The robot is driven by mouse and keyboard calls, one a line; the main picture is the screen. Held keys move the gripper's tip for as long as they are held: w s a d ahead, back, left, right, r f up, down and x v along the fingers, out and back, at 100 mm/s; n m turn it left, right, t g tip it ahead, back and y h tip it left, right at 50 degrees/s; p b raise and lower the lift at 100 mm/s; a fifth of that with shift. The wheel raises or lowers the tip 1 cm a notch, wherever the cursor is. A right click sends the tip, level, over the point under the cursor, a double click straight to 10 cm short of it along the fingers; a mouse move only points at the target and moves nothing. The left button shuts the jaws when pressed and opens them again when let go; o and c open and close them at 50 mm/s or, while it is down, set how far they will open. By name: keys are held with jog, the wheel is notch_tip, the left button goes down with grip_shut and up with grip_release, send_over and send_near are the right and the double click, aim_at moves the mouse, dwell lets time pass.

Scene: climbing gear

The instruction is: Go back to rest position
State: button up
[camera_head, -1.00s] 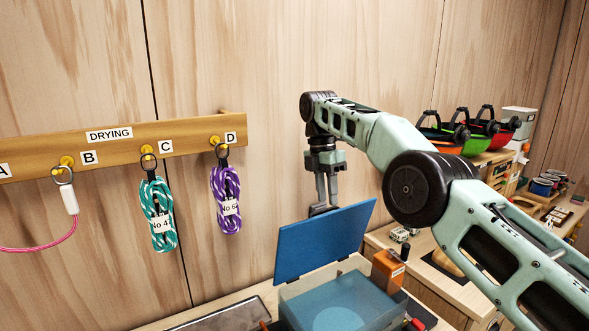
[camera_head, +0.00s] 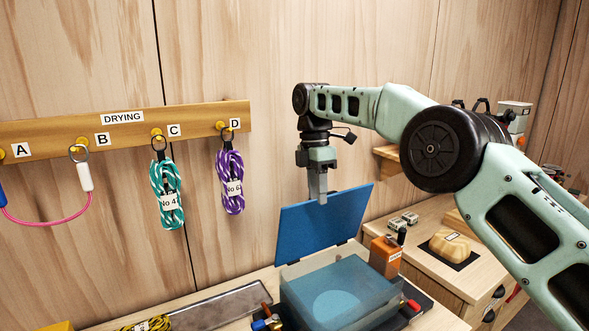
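My gripper (camera_head: 319,196) points down beside the raised blue lid, in front of the wooden wall. Its fingers are seen edge-on and overlap, so the gap between them does not show. I see nothing hanging from it. The blue box (camera_head: 340,297) below has its lid (camera_head: 322,226) standing open. My arm reaches in from the right and bends above the bench.
The drying rail (camera_head: 60,132) carries a teal rope (camera_head: 166,190), a purple rope (camera_head: 230,180) and a pink cord (camera_head: 45,222). An orange block (camera_head: 385,256) stands beside the box. A yellow rope (camera_head: 147,324) and a grey tray (camera_head: 222,305) lie at front left.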

jog(key=s+a+f+m+b, duration=0.1)
jog(key=s+f+m+b, duration=0.15)
jog(key=s, duration=0.45)
jog(key=s+a+f+m+y+b, duration=0.1)
jog(key=s+f+m+b, duration=0.2)
jog(key=s, duration=0.4)
jog(key=s+a+f+m+b, duration=0.1)
jog(key=s+f+m+b, duration=0.15)
jog(key=s+b, duration=0.3)
jog(key=s+d+f+m+b, duration=0.2)
jog(key=s+d+f, duration=0.2)
jog(key=s, duration=0.3)
jog(key=s+d+f+m+t+b, duration=0.1)
jog(key=s+d+f+m+b, duration=0.1)
jog(key=s+d+f, duration=0.2)
jog(key=s+d+f+m+b, duration=0.2)
jog(key=s+d+f, duration=0.2)
jog(key=s+f, duration=0.3)
jog(key=s, duration=0.4)
jog(key=shift+f+m+t, duration=0.25)
jog(key=shift+m+t, duration=0.05)
jog(key=shift+t, duration=0.1)
